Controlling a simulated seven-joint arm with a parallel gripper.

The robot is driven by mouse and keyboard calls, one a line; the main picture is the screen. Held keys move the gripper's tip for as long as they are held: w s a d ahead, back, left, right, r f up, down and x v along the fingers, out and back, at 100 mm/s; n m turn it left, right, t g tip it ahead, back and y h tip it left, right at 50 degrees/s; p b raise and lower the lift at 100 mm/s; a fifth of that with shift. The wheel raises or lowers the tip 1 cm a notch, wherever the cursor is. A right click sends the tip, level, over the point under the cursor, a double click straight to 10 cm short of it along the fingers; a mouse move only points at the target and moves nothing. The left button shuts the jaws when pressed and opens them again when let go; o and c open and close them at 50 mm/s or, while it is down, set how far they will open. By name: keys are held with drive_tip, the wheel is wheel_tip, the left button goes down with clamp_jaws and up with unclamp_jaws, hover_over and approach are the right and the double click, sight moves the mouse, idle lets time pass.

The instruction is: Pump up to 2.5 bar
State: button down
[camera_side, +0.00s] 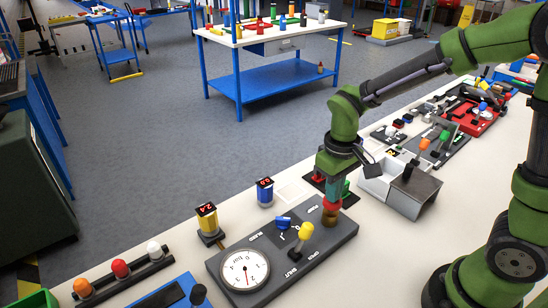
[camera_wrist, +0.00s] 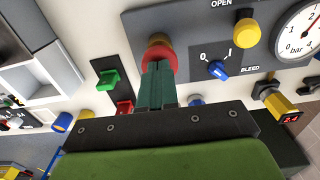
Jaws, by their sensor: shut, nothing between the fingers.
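A dark grey pump panel (camera_side: 275,262) lies on the white bench, with a round white gauge (camera_side: 244,270) at its left end. The gauge's needle is too small to read exactly. The yellow display block (camera_side: 207,221) reads about 2.4. The red-topped pump knob (camera_wrist: 160,57), with an orange collar, is at the panel's right end. My gripper (camera_wrist: 156,82) is shut, its fingertips over and seemingly against the red top; it hides part of the knob. The yellow OPEN/SHUT handle (camera_side: 303,231) and the blue bleed knob (camera_wrist: 217,69) are on the panel.
A blue display block (camera_side: 265,192) stands behind the panel. Green (camera_wrist: 108,79) and red (camera_wrist: 125,107) switches sit beside the pump end. A grey-and-white box (camera_side: 412,190) is to the right. Orange, red and white knobs (camera_side: 120,268) lie to the left.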

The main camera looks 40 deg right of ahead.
drive_tip(key=shift+r, duration=0.95)
drive_tip(key=shift+r, duration=3)
drive_tip(key=shift+w, duration=0.1)
drive_tip(key=s+d+r+m+t+y, duration=0.2)
drive_tip(key=s+r+m+t, duration=0.2)
drive_tip(key=s, duration=0.5)
drive_tip(key=shift+r+t, duration=1.05)
drive_tip(key=shift+t, duration=0.55)
